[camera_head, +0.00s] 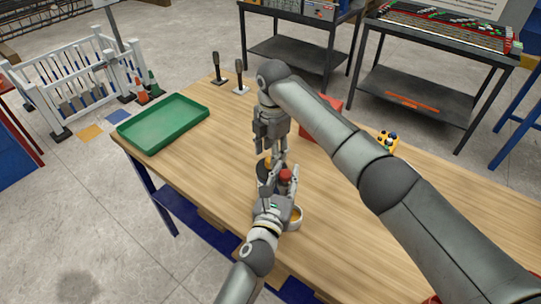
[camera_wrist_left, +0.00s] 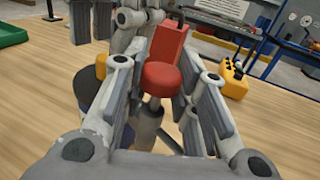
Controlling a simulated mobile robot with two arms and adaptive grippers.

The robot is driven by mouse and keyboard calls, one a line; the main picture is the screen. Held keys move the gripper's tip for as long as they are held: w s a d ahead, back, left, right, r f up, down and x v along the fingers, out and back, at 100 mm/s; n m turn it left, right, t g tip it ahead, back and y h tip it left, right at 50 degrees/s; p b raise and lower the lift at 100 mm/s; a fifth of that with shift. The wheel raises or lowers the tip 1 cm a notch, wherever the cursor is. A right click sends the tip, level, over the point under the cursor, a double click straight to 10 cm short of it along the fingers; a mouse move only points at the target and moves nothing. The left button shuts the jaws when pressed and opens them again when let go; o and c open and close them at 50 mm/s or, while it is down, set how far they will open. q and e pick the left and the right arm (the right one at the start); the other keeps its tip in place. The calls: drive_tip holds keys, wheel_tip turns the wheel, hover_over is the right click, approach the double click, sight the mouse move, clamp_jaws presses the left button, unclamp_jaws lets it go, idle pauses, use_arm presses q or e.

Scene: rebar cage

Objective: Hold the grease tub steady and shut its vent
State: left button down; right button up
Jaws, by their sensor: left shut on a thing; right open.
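My left gripper (camera_head: 278,182) is shut around the grey body of a red-capped thing (camera_head: 286,175). In the left wrist view its red round cap (camera_wrist_left: 160,79) stands on a narrow grey stem between the fingers (camera_wrist_left: 165,110). I cannot tell for sure that it is the grease tub, and no vent is clear. A dark round container (camera_head: 263,170) with something yellow shows just behind; fingers partly hide it. My right gripper (camera_head: 270,150) is open and empty, pointing down just above this spot. Its fingers also show at the wrist view's top left (camera_wrist_left: 90,20).
A pale cup with yellow contents (camera_head: 296,216) stands right of my left wrist. A green tray (camera_head: 160,124) lies at the table's left. A red box (camera_head: 331,104) and a yellow block with dark knobs (camera_head: 387,139) stand farther right. The table's right part is largely clear.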

drive_tip(key=shift+d+r, duration=0.1)
drive_tip(key=shift+r, duration=2.65)
use_arm(q)
drive_tip(key=c, duration=1.1)
unclamp_jaws()
